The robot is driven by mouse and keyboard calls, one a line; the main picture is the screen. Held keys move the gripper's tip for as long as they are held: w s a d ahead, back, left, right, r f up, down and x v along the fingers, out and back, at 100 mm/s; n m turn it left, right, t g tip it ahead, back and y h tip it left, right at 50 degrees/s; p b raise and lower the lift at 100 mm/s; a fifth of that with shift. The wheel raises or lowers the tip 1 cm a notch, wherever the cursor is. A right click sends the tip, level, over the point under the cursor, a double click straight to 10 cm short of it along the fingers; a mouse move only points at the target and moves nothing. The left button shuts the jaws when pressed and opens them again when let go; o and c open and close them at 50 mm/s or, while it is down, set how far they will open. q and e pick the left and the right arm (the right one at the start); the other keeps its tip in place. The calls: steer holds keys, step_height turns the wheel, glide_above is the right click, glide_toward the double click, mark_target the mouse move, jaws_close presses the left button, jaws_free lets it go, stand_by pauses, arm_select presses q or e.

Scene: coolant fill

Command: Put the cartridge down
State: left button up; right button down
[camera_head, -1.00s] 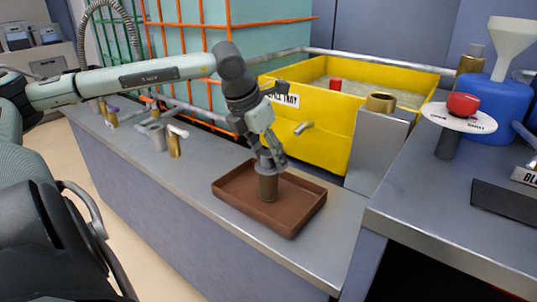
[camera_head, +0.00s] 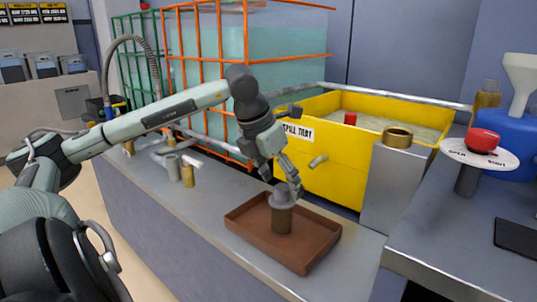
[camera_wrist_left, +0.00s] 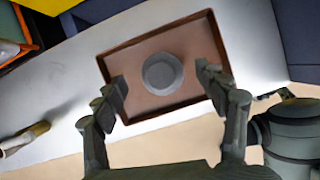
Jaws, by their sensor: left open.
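The cartridge (camera_head: 282,216) is a brown-bronze cylinder with a grey cap. It stands upright in the brown tray (camera_head: 310,257) on the grey counter. The left wrist view shows the round grey cap of the cartridge (camera_wrist_left: 162,73) from above, inside the tray (camera_wrist_left: 124,56). My left gripper (camera_head: 290,186) is above and just behind the cartridge in the head view. In the left wrist view the fingers of my left gripper (camera_wrist_left: 167,86) are wide apart, with the cap between and beyond their tips and clear of both. My right gripper is in neither view.
Small fittings (camera_head: 187,172) stand left of the brown tray.

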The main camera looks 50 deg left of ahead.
arm_select(q)
steer(key=shift+s+r, duration=0.15)
steer(key=shift+r, duration=0.3)
steer(key=v, duration=0.8)
steer(key=shift+r, duration=0.35)
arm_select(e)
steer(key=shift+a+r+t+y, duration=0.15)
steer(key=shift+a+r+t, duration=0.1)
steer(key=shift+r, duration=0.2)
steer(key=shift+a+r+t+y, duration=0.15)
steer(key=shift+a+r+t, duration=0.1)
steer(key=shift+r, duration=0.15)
arm_select(q)
steer(key=shift+s, duration=0.2)
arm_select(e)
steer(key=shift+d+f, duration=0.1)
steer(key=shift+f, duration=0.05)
